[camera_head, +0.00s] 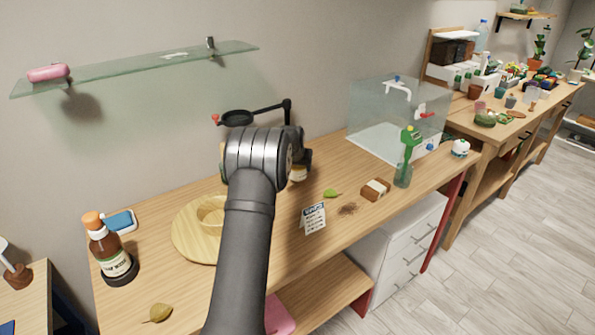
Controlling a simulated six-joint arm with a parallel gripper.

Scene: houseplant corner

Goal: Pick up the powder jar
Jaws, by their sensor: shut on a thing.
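My arm rises from the bottom and covers the middle of the bench. My gripper (303,161) is mostly hidden behind the wrist; only a dark part shows to its right, and the fingertips cannot be made out. A small pale jar (298,174) with a brownish band, seemingly the powder jar, shows in part right under this dark part. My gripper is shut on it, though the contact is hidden. I cannot tell whether the jar is clear of the bench.
A round wooden tray (184,240) with a wooden bowl (208,212) sits left of my arm. A brown bottle (108,250) stands further left. A black-armed holder (265,111) rises behind the wrist. A card (314,218), a brush (375,189) and a clear tank (372,112) are to the right.

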